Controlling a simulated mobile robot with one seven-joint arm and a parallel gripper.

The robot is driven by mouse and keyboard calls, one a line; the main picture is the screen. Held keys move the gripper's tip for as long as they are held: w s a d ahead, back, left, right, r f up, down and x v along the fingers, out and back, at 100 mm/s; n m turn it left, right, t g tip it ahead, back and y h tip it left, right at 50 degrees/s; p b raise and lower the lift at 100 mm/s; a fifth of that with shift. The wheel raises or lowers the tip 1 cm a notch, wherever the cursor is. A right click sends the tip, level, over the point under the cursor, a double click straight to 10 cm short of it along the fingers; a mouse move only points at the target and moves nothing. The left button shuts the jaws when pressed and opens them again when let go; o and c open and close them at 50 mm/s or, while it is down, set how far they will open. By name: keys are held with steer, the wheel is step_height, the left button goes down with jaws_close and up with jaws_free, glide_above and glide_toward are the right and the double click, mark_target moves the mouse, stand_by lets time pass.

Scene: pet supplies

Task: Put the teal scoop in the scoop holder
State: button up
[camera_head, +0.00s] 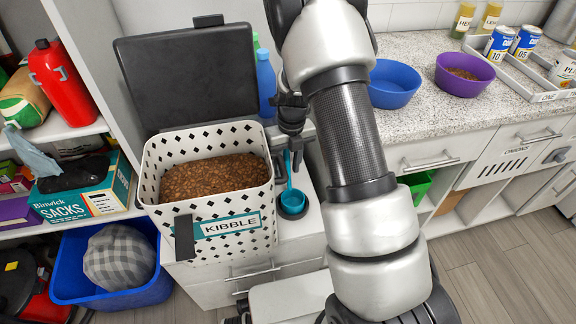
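The teal scoop (292,199) is to the right of the kibble bin, its round bowl low and its thin handle rising toward my gripper. A dark grey round rim (292,213) shows around and below the scoop's bowl and seems to be the scoop holder. I cannot tell whether the bowl rests in it or is just above it. My gripper (292,150) points down at the top of the handle, just right of the bin. The fingers are dark and small here, so I cannot tell whether they grip the handle.
The white kibble bin (222,232), full of brown kibble with its dark lid (188,75) raised, stands close on the left. A blue bottle (266,84) is behind my gripper. Blue (394,84) and purple (464,75) bowls sit on the counter at right.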

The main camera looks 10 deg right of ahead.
steer(key=r+p, duration=0.1)
steer(key=r, duration=0.3)
steer(key=r+p, duration=0.1)
steer(key=r, duration=0.3)
steer(key=r+p, duration=0.1)
steer(key=r, duration=0.3)
steer(key=shift+w+d, duration=0.1)
steer(key=shift+d, duration=0.3)
steer(key=s+a+r+n+t, duration=0.1)
steer(key=s+r+n, duration=0.4)
steer(key=r+n, duration=0.25)
steer(key=s+a+r+n+t, duration=0.15)
steer(key=s+r+n, duration=0.25)
steer(key=r+n, duration=0.4)
steer(key=s+d+r+n+t, duration=0.1)
steer(key=s+r+n, duration=0.2)
steer(key=s+n, duration=0.4)
steer(key=s+r+n+t, duration=0.2)
steer(key=s+r+n, duration=0.2)
steer(key=s+n, duration=0.4)
steer(key=n, duration=0.3)
steer(key=shift+d+r+h, duration=0.3)
steer(key=shift+d+h, duration=0.1)
steer(key=shift+s+n, duration=0.1)
steer(key=shift+n, duration=0.15)
